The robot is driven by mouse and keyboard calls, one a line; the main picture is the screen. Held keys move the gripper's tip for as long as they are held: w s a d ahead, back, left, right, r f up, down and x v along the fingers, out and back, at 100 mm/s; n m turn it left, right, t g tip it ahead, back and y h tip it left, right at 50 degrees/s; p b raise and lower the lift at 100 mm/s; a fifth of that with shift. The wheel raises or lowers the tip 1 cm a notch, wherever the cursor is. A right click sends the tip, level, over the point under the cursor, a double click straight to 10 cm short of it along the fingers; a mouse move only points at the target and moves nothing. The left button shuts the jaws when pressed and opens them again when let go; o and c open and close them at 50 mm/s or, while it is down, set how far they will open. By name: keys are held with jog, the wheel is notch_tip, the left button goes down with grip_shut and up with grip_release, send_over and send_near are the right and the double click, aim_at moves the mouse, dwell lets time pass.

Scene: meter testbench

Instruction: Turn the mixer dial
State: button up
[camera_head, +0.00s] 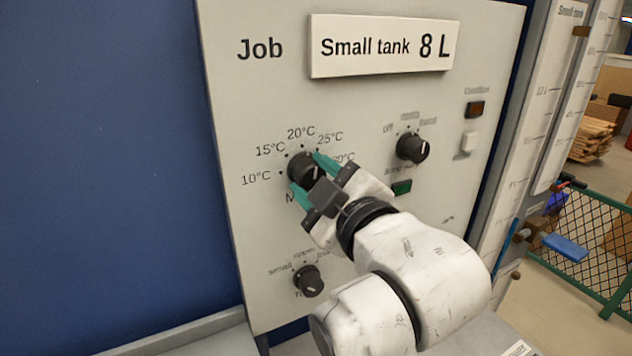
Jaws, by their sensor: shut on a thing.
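The mixer dial is a round black knob (303,168) on the light grey panel (235,100), with marks from 10°C through 15°C, 20°C and 25°C around it. The mark at its right is partly covered, and its name label below is mostly hidden by my gripper. My gripper (310,177) has teal fingertips on either side of this knob and is shut on it. Its pointer position cannot be read clearly. A sign (384,46) at the top reads "Small tank 8 L", next to the word "Job".
A second black knob (412,148) marked "off" sits to the right, with a green part (401,187) below it. A third knob (308,281) is lower left, near my arm. An amber lamp (475,109) and a white switch (468,142) are at the panel's right.

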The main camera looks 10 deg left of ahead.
jog(key=shift+n, duration=0.6)
jog(key=o, duration=1)
jog(key=shift+o, duration=0.2)
jog(key=b+v, duration=0.2)
jog(key=v, duration=0.8)
jog(key=shift+s+d+b, duration=0.25)
jog(key=shift+s+b, duration=0.05)
jog(key=shift+s, duration=0.05)
